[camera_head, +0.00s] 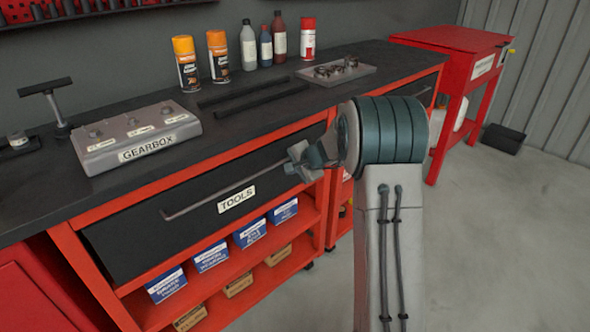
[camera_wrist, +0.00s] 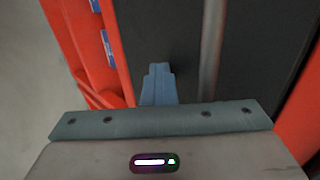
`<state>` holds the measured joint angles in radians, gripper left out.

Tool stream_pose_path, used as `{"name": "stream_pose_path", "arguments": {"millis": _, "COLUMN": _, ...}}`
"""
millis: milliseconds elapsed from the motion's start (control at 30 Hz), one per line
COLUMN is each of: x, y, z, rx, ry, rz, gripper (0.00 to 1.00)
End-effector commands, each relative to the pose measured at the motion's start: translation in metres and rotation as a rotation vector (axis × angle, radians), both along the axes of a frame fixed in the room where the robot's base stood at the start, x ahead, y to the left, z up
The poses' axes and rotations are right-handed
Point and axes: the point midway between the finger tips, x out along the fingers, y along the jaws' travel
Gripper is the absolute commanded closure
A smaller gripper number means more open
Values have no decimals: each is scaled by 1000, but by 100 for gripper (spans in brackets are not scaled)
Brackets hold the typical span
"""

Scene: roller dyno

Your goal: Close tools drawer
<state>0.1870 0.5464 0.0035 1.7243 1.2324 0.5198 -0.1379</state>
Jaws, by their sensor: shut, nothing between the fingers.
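The tools drawer (camera_head: 150,214) has a black front with a white "TOOLS" label (camera_head: 237,199) and a long bar handle (camera_head: 208,194). It sits under the workbench top, and its front looks flush or nearly flush with the red frame; a small gap cannot be ruled out. My gripper (camera_head: 297,166) is at the right part of the drawer front, near the handle's right end. In the wrist view its fingers (camera_wrist: 158,85) are together and empty, pointing at the black front beside the handle bar (camera_wrist: 211,48). Whether the fingertips touch the front is unclear.
A grey gearbox tray (camera_head: 140,135), spray cans (camera_head: 218,55) and bottles stand on the workbench top (camera_head: 45,190). Blue boxes (camera_head: 250,232) fill the shelf below the drawer. A red cart (camera_head: 450,40) stands at the right.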

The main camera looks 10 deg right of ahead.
Motion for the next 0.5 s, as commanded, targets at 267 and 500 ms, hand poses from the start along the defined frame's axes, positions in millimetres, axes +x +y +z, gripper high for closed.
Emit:
{"name": "stream_pose_path", "arguments": {"millis": 267, "x": -3, "y": -2, "z": 2, "rx": 3, "ry": -13, "rz": 1, "gripper": 100}}
{"name": "stream_pose_path", "arguments": {"millis": 500, "x": -37, "y": -18, "z": 20, "rx": 2, "ry": -11, "rz": 10, "gripper": 100}}
